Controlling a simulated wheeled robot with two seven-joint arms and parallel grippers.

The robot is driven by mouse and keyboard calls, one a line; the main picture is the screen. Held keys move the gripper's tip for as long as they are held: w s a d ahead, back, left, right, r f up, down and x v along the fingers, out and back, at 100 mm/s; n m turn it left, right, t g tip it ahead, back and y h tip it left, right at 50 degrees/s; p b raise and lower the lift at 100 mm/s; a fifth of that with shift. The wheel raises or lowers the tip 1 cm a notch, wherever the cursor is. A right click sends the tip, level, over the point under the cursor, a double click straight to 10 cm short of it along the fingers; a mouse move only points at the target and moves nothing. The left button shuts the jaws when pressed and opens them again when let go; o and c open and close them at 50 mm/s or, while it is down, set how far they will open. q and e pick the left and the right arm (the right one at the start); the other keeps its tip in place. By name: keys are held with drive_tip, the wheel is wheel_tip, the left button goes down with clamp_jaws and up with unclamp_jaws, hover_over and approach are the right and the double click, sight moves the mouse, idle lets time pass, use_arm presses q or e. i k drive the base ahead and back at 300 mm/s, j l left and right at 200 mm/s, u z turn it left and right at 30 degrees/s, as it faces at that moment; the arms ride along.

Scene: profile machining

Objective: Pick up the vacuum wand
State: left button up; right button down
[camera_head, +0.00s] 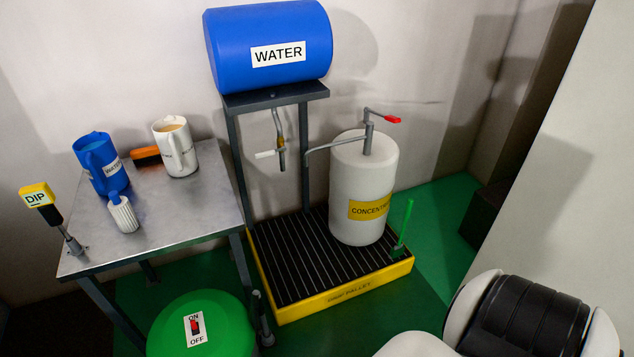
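A round green lid (202,327) with an ON/OFF label and a red switch (195,325) is at the bottom left of centre, in front of the table. It looks like the top of a vacuum; its lower part is cut off by the frame. A thin dark upright piece (262,318) stands just right of the lid, near the table leg. It may be the vacuum wand, but it is too small and dark to be sure. Neither of my grippers is in view. A white and black part of my own body shows at the lower right.
A metal table (190,210) holds a blue jug (98,160), a white jug (176,147), an orange brush (146,156), a white ribbed piece (123,215) and a DIP-tagged stick (38,197).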

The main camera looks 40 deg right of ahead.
sight(262, 312)
drive_tip(key=z, duration=0.8)
drive_tip(key=u, duration=0.35)
drive_tip(key=k+l+u, duration=0.15)
drive_tip(key=u, duration=0.3)
drive_tip(key=k+u, duration=0.65)
drive_tip(key=u, duration=0.2)
drive_tip(key=k+j, duration=0.15)
drive_tip(key=k, duration=0.35)
drive_tip(key=z, duration=1.2)
